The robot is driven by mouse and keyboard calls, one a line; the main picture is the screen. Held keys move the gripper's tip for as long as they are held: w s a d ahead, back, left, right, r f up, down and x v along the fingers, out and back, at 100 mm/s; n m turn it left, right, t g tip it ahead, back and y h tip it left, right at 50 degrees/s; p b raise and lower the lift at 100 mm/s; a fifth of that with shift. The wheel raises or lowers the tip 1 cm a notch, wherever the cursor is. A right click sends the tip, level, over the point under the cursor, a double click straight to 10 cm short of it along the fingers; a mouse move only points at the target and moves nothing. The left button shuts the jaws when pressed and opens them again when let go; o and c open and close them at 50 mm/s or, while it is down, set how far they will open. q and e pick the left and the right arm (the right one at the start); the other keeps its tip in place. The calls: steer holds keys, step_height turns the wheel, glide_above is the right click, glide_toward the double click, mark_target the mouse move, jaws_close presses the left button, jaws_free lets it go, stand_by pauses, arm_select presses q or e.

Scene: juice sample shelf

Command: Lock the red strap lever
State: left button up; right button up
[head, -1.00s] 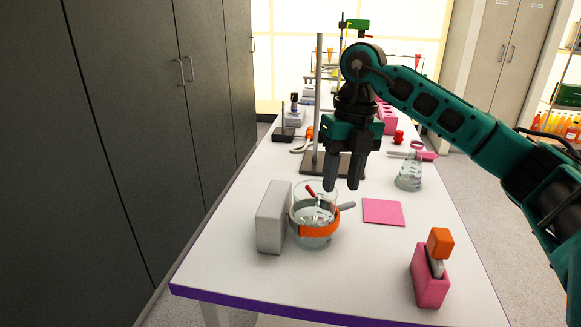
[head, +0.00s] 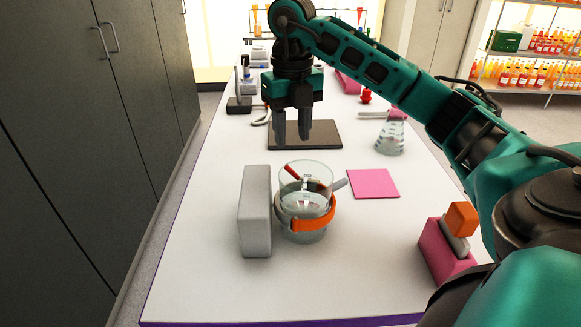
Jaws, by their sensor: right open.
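A clear glass jar (head: 307,205) stands on the white table with an orange strap (head: 322,222) around it. The small red lever (head: 292,172) shows tilted at the jar's upper left. A grey lever-like piece (head: 340,184) sticks out at the jar's right. Whether the red lever is locked I cannot tell. My right gripper (head: 292,138) points down, open and empty, behind and above the jar in the picture, apart from the red lever. My left gripper is out of view.
A grey upright block (head: 256,211) stands close left of the jar. A pink mat (head: 373,184) lies to its right. A pink block with an orange-topped tool (head: 445,245) is at front right. A flask (head: 390,135) and a dark stand base (head: 318,135) are behind.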

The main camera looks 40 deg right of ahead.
step_height(320, 180, down, 7)
steer(key=shift+f+b, duration=0.15)
steer(key=shift+b, duration=0.35)
steer(key=shift+c, duration=0.3)
jaws_close()
